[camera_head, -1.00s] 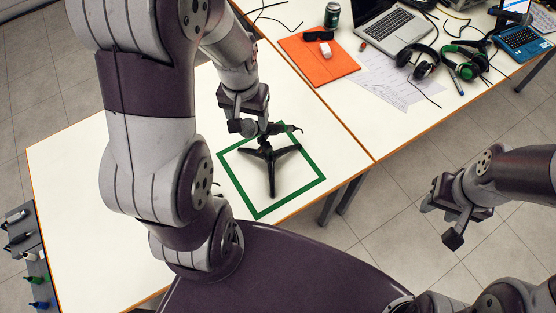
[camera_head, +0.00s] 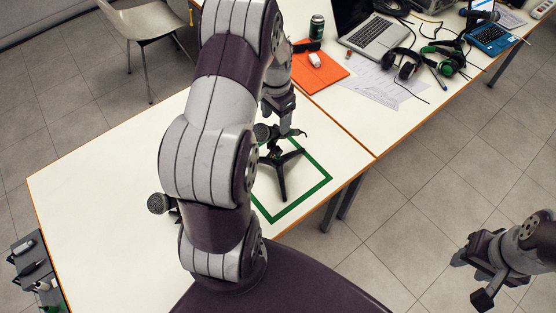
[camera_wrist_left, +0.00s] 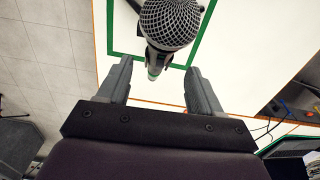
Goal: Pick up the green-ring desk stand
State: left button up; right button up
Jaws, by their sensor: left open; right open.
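The desk stand (camera_head: 280,168) is a black tripod standing upright inside a green square outline (camera_head: 316,190) on the white table. A microphone with a grey mesh head (camera_head: 263,131) is at its top. In the left wrist view the mesh head (camera_wrist_left: 170,22) is close, with a small green band (camera_wrist_left: 154,71) below it. My left gripper (camera_wrist_left: 158,68) is open, its fingers on either side of the stand's upper part; I cannot tell whether they touch it. In the head view the left gripper (camera_head: 278,118) is just above the stand. My right gripper (camera_head: 471,279) is open and empty, over the floor.
Another microphone (camera_head: 160,203) lies on the table, partly hidden by my left arm. An orange folder (camera_head: 320,72), a can (camera_head: 317,27), a laptop (camera_head: 376,32) and headphones (camera_head: 406,65) are on the far table. A marker rack (camera_head: 35,268) is at the left edge.

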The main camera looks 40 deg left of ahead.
aim_at(275, 130)
pick_arm(q)
jog(key=shift+s+f+p, duration=0.2)
jog(key=shift+f+p, duration=0.2)
jog(key=shift+f, duration=0.25)
jog(key=shift+s+f+p, duration=0.15)
jog(key=shift+f+p, duration=0.2)
jog(key=shift+f, duration=0.25)
jog(key=f, duration=0.3)
jog(key=shift+w, duration=0.25)
jog(key=shift+s+r, duration=0.1)
jog(key=shift+c, duration=1.2)
jog(key=c, duration=0.5)
grip_shut()
jog(key=shift+r, duration=0.1)
